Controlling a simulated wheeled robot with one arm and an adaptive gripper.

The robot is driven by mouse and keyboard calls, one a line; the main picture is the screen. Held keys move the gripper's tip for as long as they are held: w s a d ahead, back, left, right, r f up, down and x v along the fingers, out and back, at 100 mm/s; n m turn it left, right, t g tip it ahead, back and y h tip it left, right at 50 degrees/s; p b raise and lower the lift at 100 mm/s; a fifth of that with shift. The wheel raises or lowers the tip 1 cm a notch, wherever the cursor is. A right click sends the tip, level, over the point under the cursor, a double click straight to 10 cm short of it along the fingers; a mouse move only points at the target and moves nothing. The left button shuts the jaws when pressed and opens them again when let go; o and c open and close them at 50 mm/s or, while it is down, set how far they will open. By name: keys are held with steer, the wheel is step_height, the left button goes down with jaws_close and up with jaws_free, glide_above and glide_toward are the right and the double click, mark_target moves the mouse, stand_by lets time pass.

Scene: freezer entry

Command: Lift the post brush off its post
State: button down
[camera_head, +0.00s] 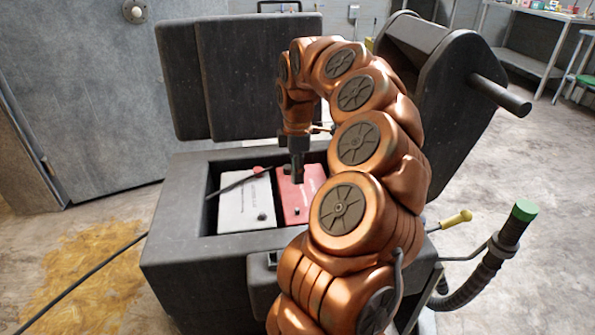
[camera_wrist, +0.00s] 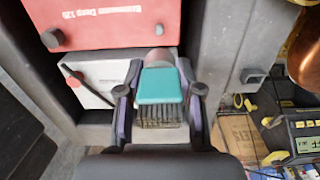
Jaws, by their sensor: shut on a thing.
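The post brush (camera_wrist: 160,86) has a teal body with a band of dark bristles and sits between my fingers in the wrist view. My gripper (camera_wrist: 160,98) is shut on it, one finger on each side. A rounded pinkish-grey part (camera_wrist: 158,57) shows just beyond the teal body; I cannot tell whether it is the post or part of the brush. In the head view my gripper (camera_head: 297,172) points down over the red battery (camera_head: 301,196) in the open dark box; the brush cannot be made out there. Whether the brush touches the post is hidden.
A white battery (camera_head: 246,205) lies beside the red one, with a black cable and red end (camera_head: 258,170) across it. The box's raised lid (camera_head: 245,75) stands behind. A green-capped handle (camera_head: 524,210) is at right.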

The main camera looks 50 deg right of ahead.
steer(key=shift+r+p, duration=0.85)
steer(key=shift+r, duration=0.35)
